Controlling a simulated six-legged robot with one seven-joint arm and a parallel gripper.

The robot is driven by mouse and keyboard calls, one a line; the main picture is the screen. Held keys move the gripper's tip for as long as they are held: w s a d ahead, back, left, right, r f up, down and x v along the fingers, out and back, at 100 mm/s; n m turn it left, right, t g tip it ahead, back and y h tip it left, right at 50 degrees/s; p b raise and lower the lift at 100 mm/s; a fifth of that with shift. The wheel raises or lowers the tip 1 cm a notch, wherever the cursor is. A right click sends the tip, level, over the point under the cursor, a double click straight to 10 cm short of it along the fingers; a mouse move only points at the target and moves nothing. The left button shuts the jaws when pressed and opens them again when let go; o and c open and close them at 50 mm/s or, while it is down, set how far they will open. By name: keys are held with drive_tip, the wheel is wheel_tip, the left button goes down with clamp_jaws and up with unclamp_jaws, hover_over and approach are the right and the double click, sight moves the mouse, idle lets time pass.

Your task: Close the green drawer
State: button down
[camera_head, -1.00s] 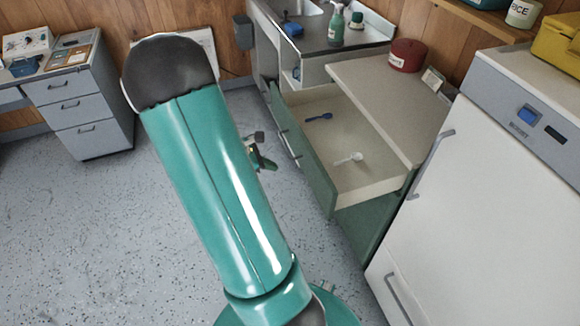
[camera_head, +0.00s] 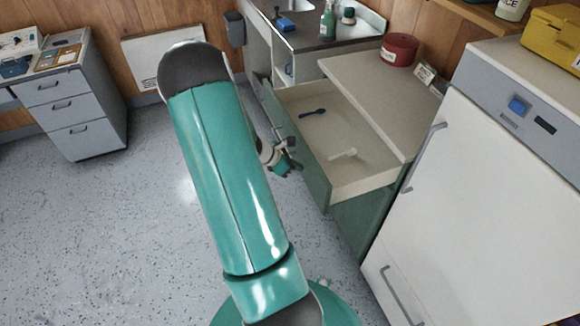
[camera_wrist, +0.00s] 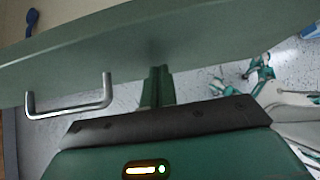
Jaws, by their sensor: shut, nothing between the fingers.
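The green drawer (camera_head: 318,178) is pulled out from the green cabinet under the beige worktop. A blue spoon (camera_head: 313,113) and a white spoon (camera_head: 343,154) lie inside it. My gripper (camera_head: 296,168) is in front of the drawer front, near its middle, partly hidden behind my teal arm. In the wrist view the shut fingers (camera_wrist: 158,72) point at the green drawer front (camera_wrist: 190,38), close to it; I cannot tell whether they touch. The metal drawer handle (camera_wrist: 70,112) is left of the fingers there.
A white appliance (camera_head: 470,170) stands right of the drawer. A sink counter (camera_head: 318,35) is behind it, and a red tin (camera_head: 399,50) sits on the worktop. A grey drawer unit (camera_head: 72,110) is at the left. The speckled floor (camera_head: 110,230) at left is clear.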

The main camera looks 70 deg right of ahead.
drive_tip(key=shift+d, duration=0.1)
hover_over(353, 159)
drive_tip(key=s+d, duration=0.2)
drive_tip(key=s, duration=0.1)
drive_tip(key=shift+w, duration=0.1)
drive_tip(key=shift+s+d+r, duration=0.1)
drive_tip(key=shift+s+d, duration=0.2)
drive_tip(key=shift+s, duration=0.25)
drive_tip(key=shift+w, duration=0.1)
drive_tip(key=shift+w+a, duration=0.2)
drive_tip(key=shift+w, duration=0.25)
drive_tip(key=w+a, duration=0.2)
drive_tip(key=shift+w+a, duration=0.15)
drive_tip(key=shift+w, duration=0.25)
drive_tip(key=v, duration=1)
